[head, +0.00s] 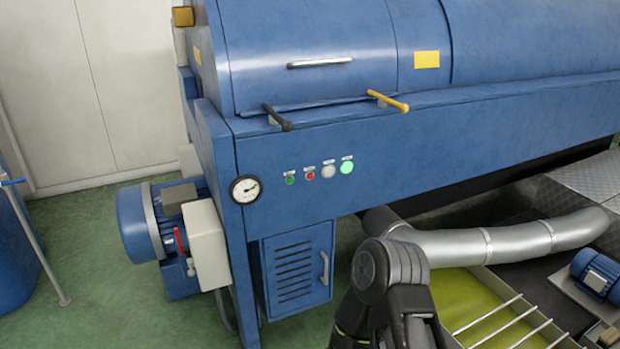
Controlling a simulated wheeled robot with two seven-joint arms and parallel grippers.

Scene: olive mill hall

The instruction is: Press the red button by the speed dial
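The small red button (310,176) sits on the front of the blue machine (400,140). It is in a short row to the right of the round white speed dial (245,189). A green button (290,180) is just left of it, and a pale grey knob or button (328,172) is just right of it. A lit green lamp (347,167) ends the row. My arm links rise from the bottom edge, below and right of the buttons. Neither gripper shows in the head view. Nothing covers the red button.
A black handle (278,117) and a yellow handle (388,101) stick out above the buttons. A vented blue cabinet (297,272) hangs below. A silver pipe (490,246) and an open tank of yellow-green liquid (470,302) with metal bars lie at right. A blue motor (150,225) stands left.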

